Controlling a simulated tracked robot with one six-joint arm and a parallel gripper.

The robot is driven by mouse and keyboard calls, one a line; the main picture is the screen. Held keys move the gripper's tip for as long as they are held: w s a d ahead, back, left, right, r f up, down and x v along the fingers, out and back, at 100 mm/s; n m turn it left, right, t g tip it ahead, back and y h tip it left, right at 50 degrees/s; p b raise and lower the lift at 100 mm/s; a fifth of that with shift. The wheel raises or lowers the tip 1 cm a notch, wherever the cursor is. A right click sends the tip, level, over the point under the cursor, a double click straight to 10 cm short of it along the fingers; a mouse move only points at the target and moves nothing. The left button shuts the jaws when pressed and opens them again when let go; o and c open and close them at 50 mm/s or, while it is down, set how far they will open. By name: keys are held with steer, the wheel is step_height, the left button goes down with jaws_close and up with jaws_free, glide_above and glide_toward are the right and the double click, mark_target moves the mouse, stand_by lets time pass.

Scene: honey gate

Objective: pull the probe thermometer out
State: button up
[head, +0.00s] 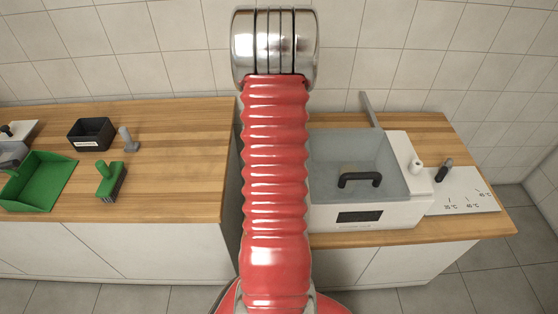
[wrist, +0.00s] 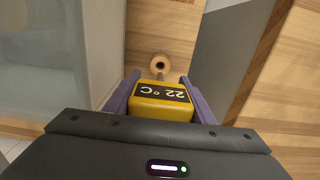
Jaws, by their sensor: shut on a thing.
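In the wrist view my gripper (wrist: 160,98) has purple fingers on both sides of a yellow thermometer head (wrist: 162,114), shut on it. Its dark display reads 22 °C, upside down in the picture. A short piece of the probe shows beyond the head, pointing at a small round ring with a dark centre (wrist: 160,63) on the wood. I cannot tell whether the probe's tip is inside the ring. In the head view my arm covers the middle, and neither gripper nor thermometer shows.
A white bath (head: 375,217) with a clear lid and black handle (head: 359,180) stands on the right counter. A white scale plate (head: 474,201) with a dark-handled lever (head: 444,170) is beside it. The left counter holds a green tray (head: 40,182), black box (head: 91,134) and green brush (head: 110,180).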

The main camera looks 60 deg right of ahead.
steer(key=shift+r, duration=1.85)
